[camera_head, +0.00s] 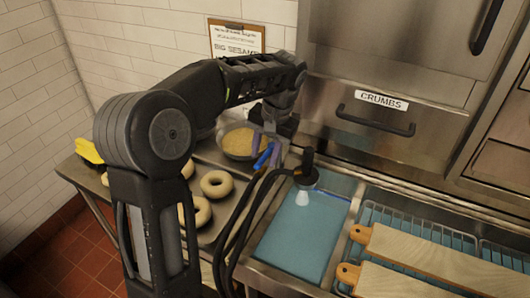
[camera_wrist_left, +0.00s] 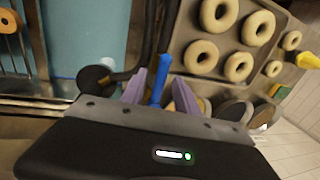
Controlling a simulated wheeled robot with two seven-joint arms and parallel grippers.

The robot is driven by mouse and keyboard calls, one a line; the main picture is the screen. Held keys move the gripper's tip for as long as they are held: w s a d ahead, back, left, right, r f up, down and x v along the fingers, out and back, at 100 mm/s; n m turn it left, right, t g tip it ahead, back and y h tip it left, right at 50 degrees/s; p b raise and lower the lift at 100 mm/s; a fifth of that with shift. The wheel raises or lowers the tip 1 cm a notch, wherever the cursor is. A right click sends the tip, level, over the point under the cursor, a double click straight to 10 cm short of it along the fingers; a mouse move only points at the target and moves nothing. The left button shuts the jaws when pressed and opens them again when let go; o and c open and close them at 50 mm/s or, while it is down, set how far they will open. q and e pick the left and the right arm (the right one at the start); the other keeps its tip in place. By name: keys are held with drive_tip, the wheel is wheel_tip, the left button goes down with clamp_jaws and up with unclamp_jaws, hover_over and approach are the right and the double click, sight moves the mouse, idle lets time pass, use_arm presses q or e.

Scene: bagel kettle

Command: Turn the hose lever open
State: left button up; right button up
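The blue lever (camera_head: 263,157) stands beside the black hose, left of the water basin in the head view. In the left wrist view the blue lever (camera_wrist_left: 158,82) lies between the two purple fingers of my left gripper (camera_wrist_left: 161,92), with a gap visible on each side. In the head view my left gripper (camera_head: 267,148) reaches down over the lever from behind and partly hides it. The black hose (camera_head: 243,215) runs past the lever to a dark spray nozzle (camera_head: 305,178) over the basin. My right gripper is not in view.
Bagels (camera_head: 216,184) lie on a metal tray (camera_head: 225,210) to the left, partly behind my arm. A bowl of yellow grains (camera_head: 238,141) is close behind the gripper. The blue water basin (camera_head: 290,240) and wooden boards (camera_head: 425,255) on racks are to the right.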

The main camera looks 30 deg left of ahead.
use_arm(q)
drive_tip(key=shift+d+r, duration=0.15)
drive_tip(key=shift+r, duration=0.45)
wheel_tip(320, 180, up, 6)
drive_tip(key=d+p, duration=0.1)
drive_tip(key=p, duration=0.3)
drive_tip(key=shift+r, duration=0.25)
drive_tip(key=shift+d+f, duration=0.1)
